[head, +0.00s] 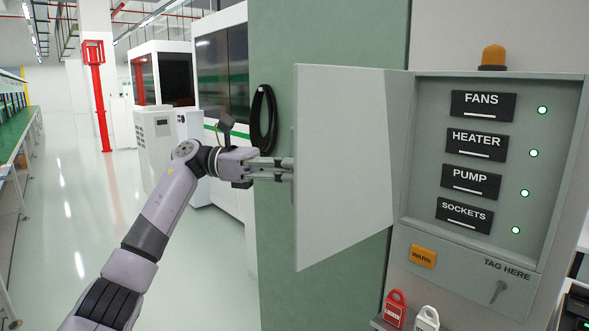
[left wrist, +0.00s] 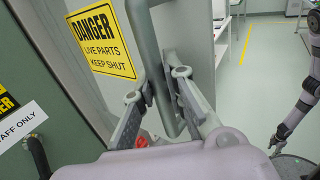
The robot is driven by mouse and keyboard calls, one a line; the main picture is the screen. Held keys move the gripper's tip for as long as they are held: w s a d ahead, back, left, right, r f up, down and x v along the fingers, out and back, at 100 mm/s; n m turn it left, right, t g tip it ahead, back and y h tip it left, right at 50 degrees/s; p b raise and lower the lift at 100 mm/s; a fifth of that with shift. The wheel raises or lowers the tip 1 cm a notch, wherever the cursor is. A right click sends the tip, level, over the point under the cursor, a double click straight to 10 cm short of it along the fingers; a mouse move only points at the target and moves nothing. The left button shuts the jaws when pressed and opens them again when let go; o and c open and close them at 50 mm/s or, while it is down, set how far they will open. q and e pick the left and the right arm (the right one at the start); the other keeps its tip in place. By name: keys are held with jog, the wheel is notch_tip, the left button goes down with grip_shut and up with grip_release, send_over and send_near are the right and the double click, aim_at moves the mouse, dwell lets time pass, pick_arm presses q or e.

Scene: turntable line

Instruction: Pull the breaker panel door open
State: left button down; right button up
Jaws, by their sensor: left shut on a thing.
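The breaker panel door (head: 340,165) stands wide open, swung out to the left of the grey breaker box (head: 481,240). My left gripper (head: 288,170) is at the door's free edge, shut on the handle, which is mostly hidden behind the door in the head view. In the left wrist view the grey bar handle (left wrist: 149,45) runs between the two fingers of my left gripper (left wrist: 158,88). The door's outer face carries a yellow DANGER sign (left wrist: 101,42). My right arm shows at the right edge of the left wrist view, its gripper (left wrist: 279,138) too small to read.
Inside the box are FANS (head: 483,105), HEATER, PUMP and SOCKETS switches with lit green lamps. An amber beacon (head: 493,57) sits on top. A green column (head: 320,35) stands behind the door. The floor at left is clear.

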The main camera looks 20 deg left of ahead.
pick_arm(q)
jog(key=shift+f, duration=0.1)
jog(key=c, duration=1.6)
grip_release()
jog(key=s+a, duration=0.1)
jog(key=a, duration=1.1)
jog(key=shift+s, duration=0.35)
jog(key=shift+w, duration=0.1)
